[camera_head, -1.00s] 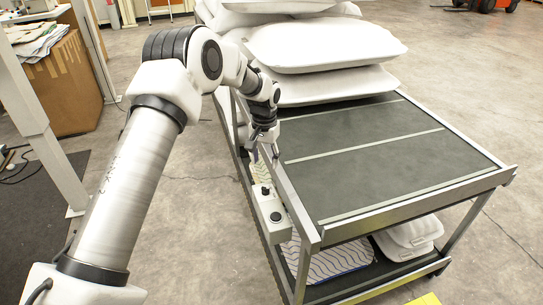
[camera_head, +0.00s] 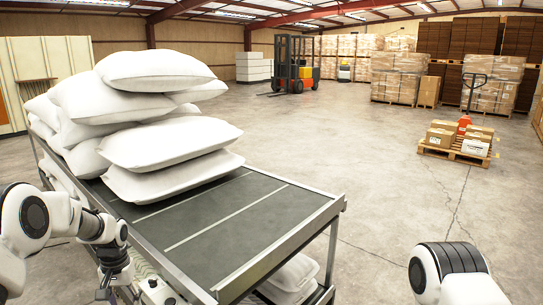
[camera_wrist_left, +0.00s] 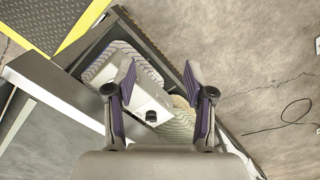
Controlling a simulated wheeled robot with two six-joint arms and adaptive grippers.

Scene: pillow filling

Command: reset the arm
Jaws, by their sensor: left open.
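My left arm comes in at the lower left of the head view. Its gripper (camera_head: 115,283) hangs beside the left long side of the cart (camera_head: 235,225), close to a grey-white control box (camera_head: 158,291) with dark knobs. In the left wrist view the gripper (camera_wrist_left: 158,75) is open, its two purple-lined fingers apart with nothing held. The control box (camera_wrist_left: 150,104) shows between and behind the fingers; whether they touch it I cannot tell. A rounded link of my right arm shows at the lower right of the head view; its gripper is out of view.
White pillows (camera_head: 165,157) are piled on the cart's far end; its near deck is bare. Open floor stretches right. A pallet with boxes (camera_head: 457,148), a forklift (camera_head: 295,66) and stacked goods stand farther back.

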